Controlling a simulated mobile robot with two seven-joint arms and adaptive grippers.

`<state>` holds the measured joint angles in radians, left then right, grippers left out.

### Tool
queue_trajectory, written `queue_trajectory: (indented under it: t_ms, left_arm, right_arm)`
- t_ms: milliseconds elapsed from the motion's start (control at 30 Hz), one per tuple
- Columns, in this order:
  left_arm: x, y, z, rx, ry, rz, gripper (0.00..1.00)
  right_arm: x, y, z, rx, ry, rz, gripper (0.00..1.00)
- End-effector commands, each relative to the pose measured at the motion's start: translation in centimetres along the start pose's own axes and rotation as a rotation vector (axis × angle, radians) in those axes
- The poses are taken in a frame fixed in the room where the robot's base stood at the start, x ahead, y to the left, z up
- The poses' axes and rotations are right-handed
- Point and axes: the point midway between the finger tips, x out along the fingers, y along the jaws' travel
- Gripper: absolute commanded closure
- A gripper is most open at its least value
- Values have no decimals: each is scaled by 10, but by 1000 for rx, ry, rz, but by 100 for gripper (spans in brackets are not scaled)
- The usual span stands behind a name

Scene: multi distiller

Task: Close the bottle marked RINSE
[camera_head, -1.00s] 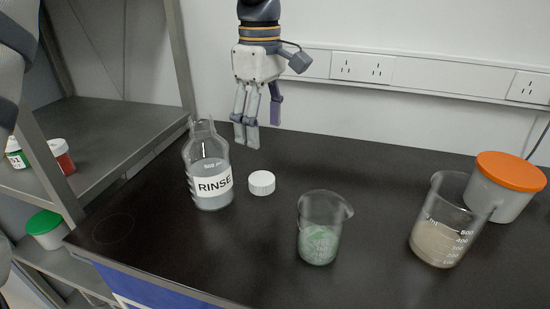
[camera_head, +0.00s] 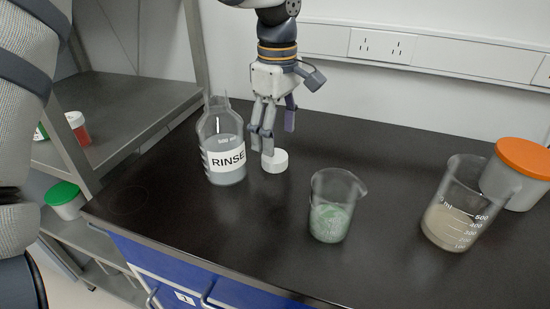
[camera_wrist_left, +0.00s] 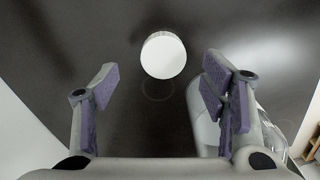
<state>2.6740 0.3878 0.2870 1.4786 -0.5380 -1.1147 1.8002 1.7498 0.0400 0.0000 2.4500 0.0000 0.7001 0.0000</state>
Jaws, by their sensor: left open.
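The bottle marked RINSE (camera_head: 224,150) stands upright and uncapped at the left of the black bench, a clear bottle with grey liquid. A white round cap (camera_head: 275,161) lies on the bench just right of it. My left gripper (camera_head: 268,150) is open and empty, pointing down just behind the cap and beside the bottle. In the left wrist view the cap (camera_wrist_left: 163,55) lies ahead of and between the open fingers (camera_wrist_left: 160,95). The bottle (camera_wrist_left: 205,125) shows there partly behind the right-hand finger. My right gripper is not in view.
A beaker with green contents (camera_head: 333,207) stands right of the cap. A larger beaker with beige contents (camera_head: 455,205) and an orange-lidded jar (camera_head: 518,175) stand further right. A shelf unit (camera_head: 115,105) borders the bench at the left. Bench between cap and green beaker is clear.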

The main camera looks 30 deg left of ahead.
Motion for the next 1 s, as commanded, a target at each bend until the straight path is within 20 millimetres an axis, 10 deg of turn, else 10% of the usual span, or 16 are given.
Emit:
queue_trajectory:
  t_ms: [900, 1000]
  left_arm:
    - [51, -4, -2, 1, 0, 2, 34]
    - [51, -4, -2, 1, 1, 2, 55]
  right_arm:
    - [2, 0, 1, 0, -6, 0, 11]
    - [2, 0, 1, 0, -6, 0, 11]
